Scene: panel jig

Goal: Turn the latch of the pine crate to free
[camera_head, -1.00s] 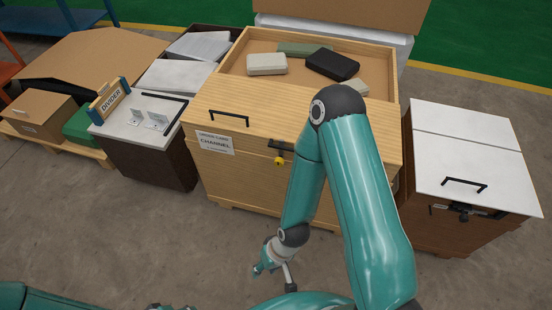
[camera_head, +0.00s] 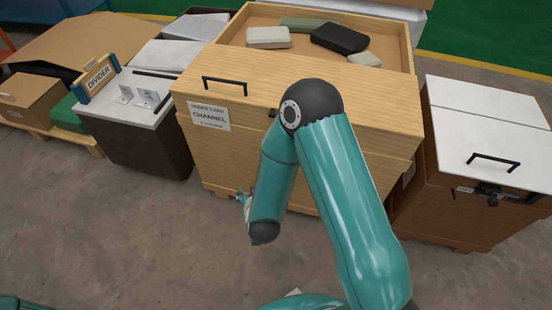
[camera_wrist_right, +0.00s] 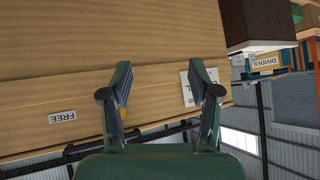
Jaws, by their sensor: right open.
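The pine crate (camera_head: 205,160) stands in the middle of the head view, with a black handle and an order card reading CHANNEL on it. A FREE label (camera_wrist_right: 62,117) is on the crate's wood (camera_wrist_right: 90,40) to the left. My right gripper (camera_wrist_right: 162,85) is open and empty in front of the crate face. In the head view only a small part of it shows low by the crate. My left gripper is out of view.
A dark brown cabinet (camera_head: 140,145) with brackets and a DIVIDER sign stands left of the crate. A brown white-lidded crate (camera_head: 450,215) stands close on the right. Several blocks lie in the open tray behind the pine lid. The floor (camera_head: 110,230) in front is clear.

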